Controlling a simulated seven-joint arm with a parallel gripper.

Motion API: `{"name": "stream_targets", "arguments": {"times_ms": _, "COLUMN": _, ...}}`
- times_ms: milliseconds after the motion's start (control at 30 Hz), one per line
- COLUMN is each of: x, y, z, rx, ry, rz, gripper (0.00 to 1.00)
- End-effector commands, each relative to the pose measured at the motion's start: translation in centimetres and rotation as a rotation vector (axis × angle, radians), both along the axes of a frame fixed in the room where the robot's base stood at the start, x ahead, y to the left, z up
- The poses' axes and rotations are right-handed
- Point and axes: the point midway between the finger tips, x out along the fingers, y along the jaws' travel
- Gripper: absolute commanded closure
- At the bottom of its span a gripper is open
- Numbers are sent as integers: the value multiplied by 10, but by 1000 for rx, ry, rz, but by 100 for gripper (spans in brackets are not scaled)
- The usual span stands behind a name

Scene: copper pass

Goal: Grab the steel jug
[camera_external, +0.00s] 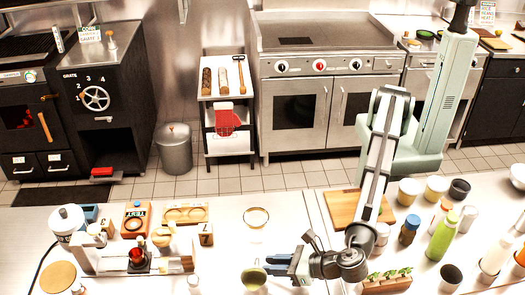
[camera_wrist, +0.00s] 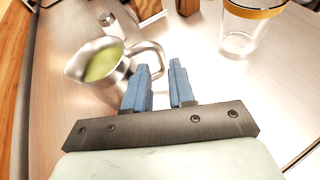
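The steel jug (camera_wrist: 103,66) holds something green and stands at the left in the wrist view, its handle (camera_wrist: 155,52) pointing right. In the external view the jug (camera_external: 253,279) is near the front edge of the counter. My gripper (camera_wrist: 160,68) is at the handle side of the jug, with its two blue fingers apart. The outer curve of the handle appears close to the gap between the fingertips. I cannot tell whether they touch it. My gripper (camera_external: 280,265) lies low, just right of the jug in the external view.
A clear glass with a gold rim (camera_wrist: 250,22) stands beyond the fingers at the right; it also shows in the external view (camera_external: 256,218). A wooden board (camera_external: 345,208), a green bottle (camera_external: 442,236) and a planter (camera_external: 387,281) are to the right. Several gadgets crowd the left counter.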

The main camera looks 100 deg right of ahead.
Motion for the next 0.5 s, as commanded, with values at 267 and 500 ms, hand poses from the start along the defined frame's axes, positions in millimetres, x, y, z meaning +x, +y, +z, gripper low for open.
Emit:
{"name": "stream_targets", "arguments": {"times_ms": 267, "x": 23, "y": -13, "z": -11, "rx": 0, "ry": 0, "rz": -1, "gripper": 76}}
{"name": "stream_targets", "arguments": {"times_ms": 500, "x": 42, "y": -21, "z": -19, "rx": 0, "ry": 0, "rz": 0, "gripper": 76}}
